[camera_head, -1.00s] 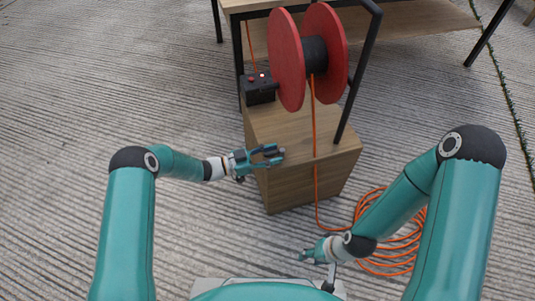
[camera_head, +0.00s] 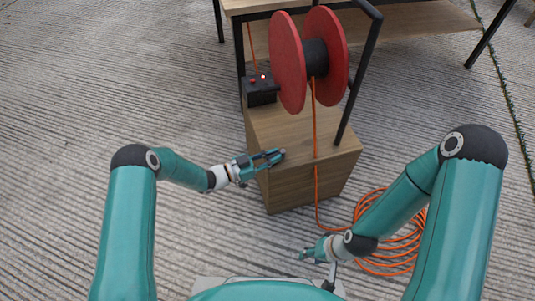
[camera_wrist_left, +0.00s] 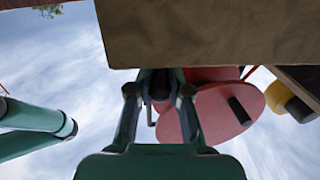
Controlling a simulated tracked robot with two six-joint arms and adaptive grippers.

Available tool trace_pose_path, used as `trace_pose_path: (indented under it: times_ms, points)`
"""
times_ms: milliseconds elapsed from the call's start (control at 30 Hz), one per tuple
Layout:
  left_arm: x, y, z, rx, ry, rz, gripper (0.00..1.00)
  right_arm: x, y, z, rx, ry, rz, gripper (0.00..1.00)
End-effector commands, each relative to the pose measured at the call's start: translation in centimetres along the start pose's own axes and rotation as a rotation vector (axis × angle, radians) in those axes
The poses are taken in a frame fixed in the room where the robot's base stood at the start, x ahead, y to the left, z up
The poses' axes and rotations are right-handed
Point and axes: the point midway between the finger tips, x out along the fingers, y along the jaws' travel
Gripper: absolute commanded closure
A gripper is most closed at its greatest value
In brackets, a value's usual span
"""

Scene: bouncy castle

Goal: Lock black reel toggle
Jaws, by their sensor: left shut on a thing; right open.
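The red reel (camera_head: 288,62) with a black hub (camera_head: 315,57) stands above a wooden box (camera_head: 295,125). It also shows in the left wrist view (camera_wrist_left: 185,120). I cannot tell for sure that this is the black toggle. My right gripper (camera_head: 306,254) is open and low, left of the coiled hose, holding nothing visible.
A black control box (camera_head: 261,92) with a small light and red button sits left of the reel. An orange cable (camera_head: 315,130) runs down from the reel to a coil (camera_head: 400,250) on the floor. A black frame bar (camera_head: 358,80) stands right of the reel.

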Motion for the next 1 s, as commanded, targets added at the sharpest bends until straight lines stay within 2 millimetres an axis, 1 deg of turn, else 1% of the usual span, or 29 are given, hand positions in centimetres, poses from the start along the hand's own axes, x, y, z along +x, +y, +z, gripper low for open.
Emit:
trace_pose_path:
  times_ms: [33, 400, 700, 1000]
  points:
    - [0.2, 0.6, -0.3, -0.005, -0.002, -0.023, 1.00, -0.7, -0.2, 0.0, 0.000, 0.000, 0.000, 0.59]
    - [0.5, 1.9, -0.3, -0.004, -0.004, -0.347, 1.00, -3.4, -1.2, 0.0, 0.000, 0.000, 0.000, 0.59]
    - [1.0, 2.8, -0.2, 0.001, -0.003, -0.632, 1.00, -5.0, -1.8, 0.0, 0.000, 0.000, 0.000, 0.59]
    - [1.6, 3.2, -0.2, 0.004, 0.002, -0.890, 1.00, -5.9, -2.1, 0.0, 0.000, 0.000, 0.000, 0.59]
